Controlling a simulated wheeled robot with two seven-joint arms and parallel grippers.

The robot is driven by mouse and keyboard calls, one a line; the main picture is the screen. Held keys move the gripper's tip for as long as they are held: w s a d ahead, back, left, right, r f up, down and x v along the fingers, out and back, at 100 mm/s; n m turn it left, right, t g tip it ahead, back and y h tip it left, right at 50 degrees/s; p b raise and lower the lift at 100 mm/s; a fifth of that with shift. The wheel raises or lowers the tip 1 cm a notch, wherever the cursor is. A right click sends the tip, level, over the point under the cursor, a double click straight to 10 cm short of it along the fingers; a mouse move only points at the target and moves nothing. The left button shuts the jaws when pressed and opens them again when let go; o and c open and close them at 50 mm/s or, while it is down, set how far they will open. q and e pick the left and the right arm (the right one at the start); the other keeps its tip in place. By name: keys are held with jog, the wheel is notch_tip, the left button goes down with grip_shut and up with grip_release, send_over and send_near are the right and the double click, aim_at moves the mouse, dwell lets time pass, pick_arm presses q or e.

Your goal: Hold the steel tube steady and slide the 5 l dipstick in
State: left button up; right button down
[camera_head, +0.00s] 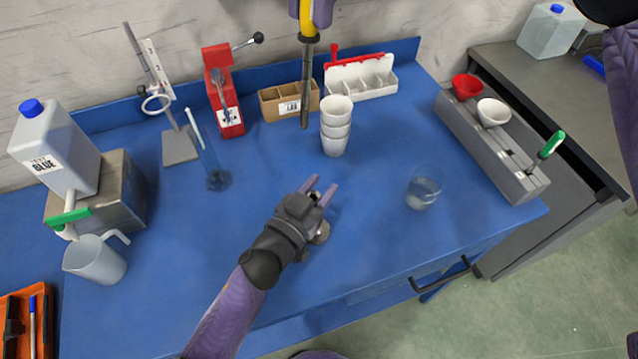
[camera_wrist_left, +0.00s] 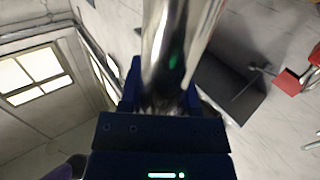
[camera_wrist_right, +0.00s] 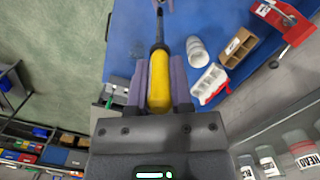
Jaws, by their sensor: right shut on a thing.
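The dipstick, with a yellow handle and a dark rod (camera_head: 305,92), hangs rod-down from my right gripper at the top of the head view. In the right wrist view my right gripper (camera_wrist_right: 159,85) is shut on its yellow handle (camera_wrist_right: 159,80). The shiny steel tube (camera_wrist_left: 178,45) is large and close in the left wrist view. The dipstick is apart from my left gripper.
Stacked white cups (camera_head: 335,130) stand behind my left gripper, and a glass beaker (camera_head: 423,190) stands to its right. A grey rack (camera_head: 490,150) with a green-handled tool is at the right. A blue-capped jug (camera_head: 50,145) and a pitcher (camera_head: 95,262) are at the left.

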aim_at(309, 81)
pick_arm(q)
grip_shut()
pick_arm(e)
jog(key=f+n, duration=0.1)
jog(key=f, duration=0.3)
jog(key=f+n+t+h, duration=0.1)
jog(key=f, duration=0.4)
jog(key=shift+s+a+f, duration=0.2)
jog(key=shift+f, duration=0.05)
